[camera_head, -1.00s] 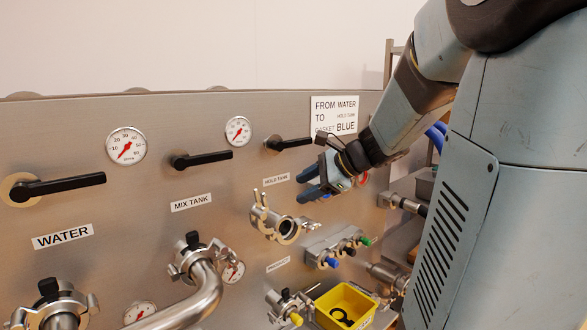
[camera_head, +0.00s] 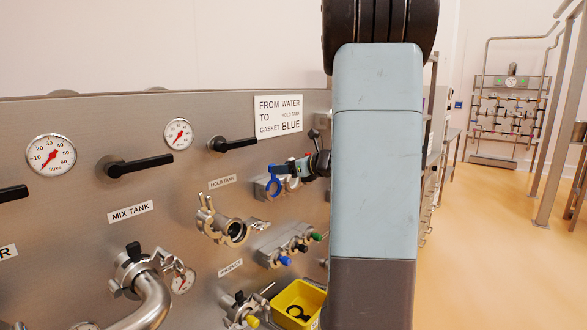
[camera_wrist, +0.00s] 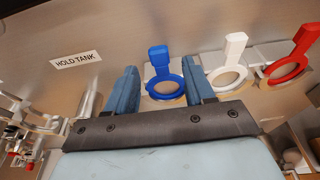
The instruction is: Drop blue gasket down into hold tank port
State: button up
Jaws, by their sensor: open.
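The blue gasket (camera_wrist: 159,56), a ring with an upright tab, sits on the holder beside white and red ones in the wrist view. My gripper (camera_wrist: 158,78) is open, with one finger to each side of the blue ring. It does not visibly grip the gasket. In the head view my gripper (camera_head: 297,168) is at the gasket rack, right of the HOLD TANK label, and my arm hides the rack's right part. The hold tank port (camera_head: 237,238) is below that label, with its clamp hanging open.
A white gasket (camera_wrist: 235,48) and a red gasket (camera_wrist: 302,45) stand close on the right. A row of coloured plugs (camera_head: 285,260) and a yellow bin (camera_head: 280,302) lie below the rack. A black valve handle (camera_head: 232,145) sticks out above. Open floor (camera_head: 490,230) shows at right.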

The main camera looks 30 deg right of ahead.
aim_at(272, 182)
jog(key=shift+x, duration=3.15)
jog(key=shift+c, duration=0.2)
jog(key=c, duration=0.7)
